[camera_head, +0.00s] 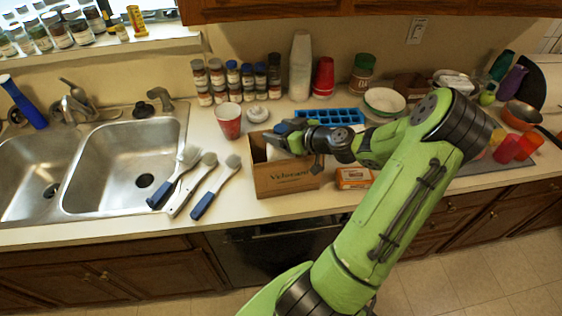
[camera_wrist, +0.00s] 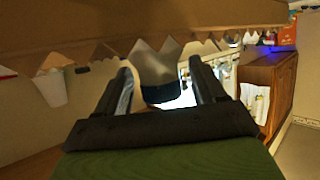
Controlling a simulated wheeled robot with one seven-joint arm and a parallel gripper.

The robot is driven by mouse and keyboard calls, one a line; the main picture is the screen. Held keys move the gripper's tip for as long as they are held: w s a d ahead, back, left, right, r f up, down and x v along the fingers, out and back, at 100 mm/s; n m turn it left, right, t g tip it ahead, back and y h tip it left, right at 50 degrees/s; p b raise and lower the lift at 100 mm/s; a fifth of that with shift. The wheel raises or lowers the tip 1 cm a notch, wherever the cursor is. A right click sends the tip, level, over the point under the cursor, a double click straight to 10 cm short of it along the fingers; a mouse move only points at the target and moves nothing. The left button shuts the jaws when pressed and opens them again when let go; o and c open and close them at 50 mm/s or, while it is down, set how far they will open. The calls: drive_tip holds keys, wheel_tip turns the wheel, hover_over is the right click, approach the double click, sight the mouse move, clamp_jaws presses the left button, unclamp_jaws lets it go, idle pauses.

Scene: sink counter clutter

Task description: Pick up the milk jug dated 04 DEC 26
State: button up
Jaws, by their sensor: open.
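No milk jug with a readable 04 DEC 26 date shows in either view. A cardboard box (camera_head: 285,180) stands open near the counter's front edge. A whitish thing (camera_head: 272,152) shows inside it, mostly hidden by the box and my gripper. My gripper (camera_head: 282,132) is over the box opening in the head view. In the wrist view my gripper (camera_wrist: 163,85) is open, with a pale grey thing with a dark blue end (camera_wrist: 157,72) showing between or beyond its fingers. I cannot tell whether that thing is a jug or whether the fingers touch it.
The sink (camera_head: 130,165) is to the left, with several brushes (camera_head: 215,185) beside it. A red cup (camera_head: 229,120), a blue tray (camera_head: 330,117) and spice jars (camera_head: 233,80) stand behind the box. A small orange box (camera_head: 353,178) lies to its right.

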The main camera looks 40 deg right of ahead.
drive_tip(key=shift+s, duration=0.15)
drive_tip(key=c, duration=0.3)
clamp_jaws()
drive_tip(key=shift+r, duration=0.15)
